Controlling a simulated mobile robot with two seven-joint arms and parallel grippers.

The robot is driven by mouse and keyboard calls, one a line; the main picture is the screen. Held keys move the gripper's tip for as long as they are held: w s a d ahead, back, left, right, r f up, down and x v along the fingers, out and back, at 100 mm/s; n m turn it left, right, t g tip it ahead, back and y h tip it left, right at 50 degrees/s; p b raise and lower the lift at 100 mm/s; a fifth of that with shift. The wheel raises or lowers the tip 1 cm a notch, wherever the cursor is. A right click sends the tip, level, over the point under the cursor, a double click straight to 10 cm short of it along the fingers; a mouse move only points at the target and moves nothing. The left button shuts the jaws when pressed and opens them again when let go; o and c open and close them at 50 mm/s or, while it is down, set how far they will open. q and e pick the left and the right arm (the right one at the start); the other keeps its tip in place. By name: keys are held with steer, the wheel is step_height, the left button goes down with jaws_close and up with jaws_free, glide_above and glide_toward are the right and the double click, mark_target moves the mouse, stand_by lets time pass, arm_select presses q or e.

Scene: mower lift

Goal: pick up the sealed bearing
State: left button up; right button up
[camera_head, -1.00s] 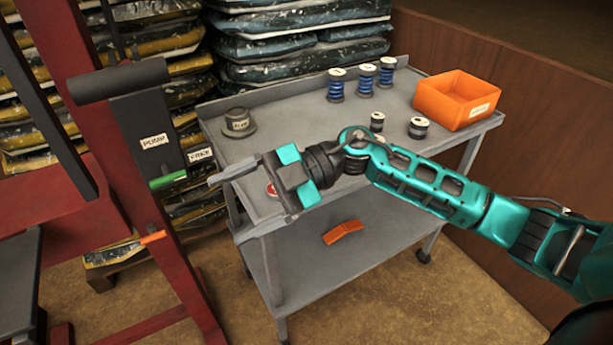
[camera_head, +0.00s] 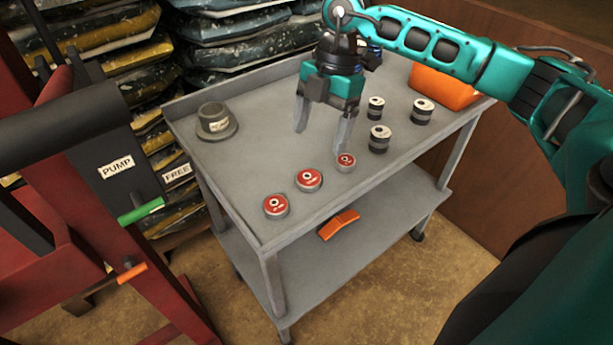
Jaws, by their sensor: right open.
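Three round, flat, red-topped pieces with metal rims, which look like sealed bearings, lie along the front of the grey cart's top: one at the left (camera_head: 276,205), one in the middle (camera_head: 309,179) and a smaller one at the right (camera_head: 345,162). Their small labels are too fine to read. My right gripper (camera_head: 321,138) is open and empty, pointing down above the cart top. Its right finger is just behind the smallest red-topped piece in the picture; I cannot tell whether they touch. My left gripper is not in view.
The grey cart (camera_head: 245,165) also holds a flanged grey hub (camera_head: 216,122) at back left, several black-and-silver cylinders (camera_head: 379,138) at right, and an orange bin (camera_head: 442,88). An orange piece (camera_head: 338,224) lies on the lower shelf. A red lift with pump lever (camera_head: 140,211) stands left.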

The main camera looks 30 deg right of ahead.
mark_target(309, 177)
steer(key=x, duration=0.3)
steer(key=shift+a+f, duration=0.1)
steer(key=shift+f, duration=0.05)
steer(key=x, duration=0.4)
steer(key=shift+s+a, duration=0.15)
steer(key=shift+a+f, duration=0.15)
steer(key=shift+f, duration=0.4)
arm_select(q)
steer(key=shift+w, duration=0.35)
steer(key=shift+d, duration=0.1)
arm_select(e)
steer(key=shift+c, duration=0.5)
steer(key=c, duration=1.1)
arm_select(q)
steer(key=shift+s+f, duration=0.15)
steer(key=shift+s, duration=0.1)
arm_select(e)
steer(key=shift+r, duration=0.1)
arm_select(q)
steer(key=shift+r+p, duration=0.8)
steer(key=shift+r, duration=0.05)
arm_select(e)
step_height(309, 177, up, 20)
steer(key=shift+f, duration=0.1)
